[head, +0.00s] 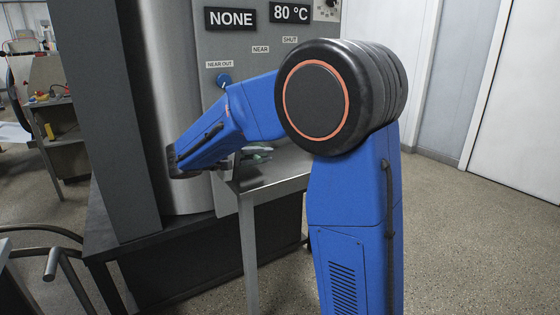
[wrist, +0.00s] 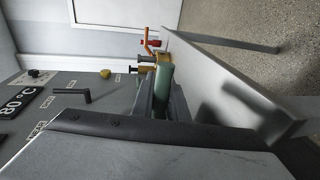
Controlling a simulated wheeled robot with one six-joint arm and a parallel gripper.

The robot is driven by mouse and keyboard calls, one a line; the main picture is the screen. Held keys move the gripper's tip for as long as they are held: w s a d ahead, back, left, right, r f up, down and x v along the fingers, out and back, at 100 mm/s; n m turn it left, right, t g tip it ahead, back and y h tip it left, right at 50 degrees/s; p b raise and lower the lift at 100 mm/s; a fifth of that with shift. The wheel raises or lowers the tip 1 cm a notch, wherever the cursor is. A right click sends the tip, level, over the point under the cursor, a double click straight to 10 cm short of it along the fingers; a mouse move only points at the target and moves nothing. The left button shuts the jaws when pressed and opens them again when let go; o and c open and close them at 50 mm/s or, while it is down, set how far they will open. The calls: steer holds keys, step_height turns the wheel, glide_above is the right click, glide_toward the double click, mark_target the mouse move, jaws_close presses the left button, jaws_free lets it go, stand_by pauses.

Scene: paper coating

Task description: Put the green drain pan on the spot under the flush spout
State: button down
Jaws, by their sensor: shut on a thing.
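The green drain pan (wrist: 164,86) shows in the wrist view as a green edge between the dark fingers of my gripper (wrist: 163,98). My gripper is shut on it. In the head view a bit of the green pan (head: 259,151) shows past my blue arm, just above the small grey side table (head: 275,180). I cannot tell whether the pan touches the table. My arm hides most of my gripper there. A cluster of orange, yellow and red fittings (wrist: 150,50) lies beyond the pan in the wrist view; I cannot tell which is the flush spout. The spot is not discernible.
In the wrist view a black lever (wrist: 72,93) sticks out of the panel. Open floor (head: 470,230) lies right.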

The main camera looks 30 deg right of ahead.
steer(key=x, duration=0.2)
steer(key=r+x, duration=0.1)
steer(key=x, duration=0.4)
steer(key=shift+d+r, duration=0.2)
steer(key=shift+r, duration=0.05)
steer(key=shift+f, duration=1.75)
steer(key=c, duration=1.7)
jaws_free()
steer(key=shift+f, duration=0.15)
steer(key=shift+c, duration=0.2)
